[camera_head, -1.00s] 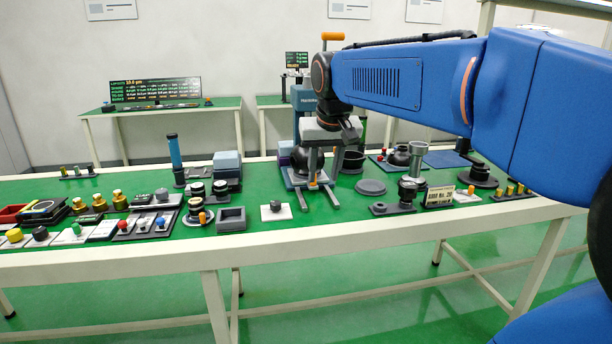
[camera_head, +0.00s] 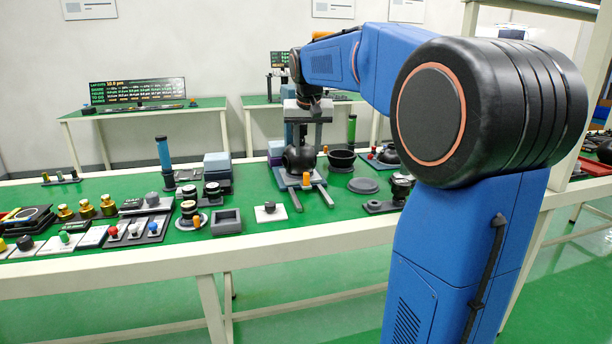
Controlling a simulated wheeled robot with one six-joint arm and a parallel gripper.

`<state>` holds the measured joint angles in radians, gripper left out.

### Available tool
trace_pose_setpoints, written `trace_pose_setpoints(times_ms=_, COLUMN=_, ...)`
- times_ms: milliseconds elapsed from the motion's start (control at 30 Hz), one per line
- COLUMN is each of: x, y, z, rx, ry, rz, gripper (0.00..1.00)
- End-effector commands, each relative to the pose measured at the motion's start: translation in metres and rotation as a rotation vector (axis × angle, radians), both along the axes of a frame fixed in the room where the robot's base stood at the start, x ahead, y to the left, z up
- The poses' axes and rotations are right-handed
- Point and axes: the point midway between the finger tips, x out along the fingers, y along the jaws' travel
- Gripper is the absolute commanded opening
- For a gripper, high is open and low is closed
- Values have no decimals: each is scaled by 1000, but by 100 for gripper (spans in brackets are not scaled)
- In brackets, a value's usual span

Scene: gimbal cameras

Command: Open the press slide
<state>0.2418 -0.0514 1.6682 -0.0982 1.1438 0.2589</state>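The press (camera_head: 299,158) stands on the green bench near the middle, with a rounded black part over a blue-grey base. Two grey rails (camera_head: 324,195) run from its base towards the front. A small orange knob (camera_head: 307,180) stands upright at the front of the base. My gripper (camera_head: 301,138) hangs from my arm above and in front of the press, pointing down. Its grey body hides the upper part of the press. The fingers are small and blend with the press behind, so their opening and any contact cannot be told.
A grey square tray (camera_head: 227,222) and a white plate with a dark knob (camera_head: 269,212) lie left of the rails. A black bowl (camera_head: 342,160) and a grey disc (camera_head: 363,185) lie to the right. My arm hides the bench's right part.

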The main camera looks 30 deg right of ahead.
Motion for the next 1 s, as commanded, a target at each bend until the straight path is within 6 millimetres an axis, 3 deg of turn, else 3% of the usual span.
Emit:
trace_pose_setpoints(times_ms=600, x=35, y=-18, z=-97, rx=1, ry=2, rz=0, gripper=36)
trace_pose_setpoints(times_ms=1000, x=41, y=-22, z=-113, rx=0, ry=0, rz=0, gripper=36)
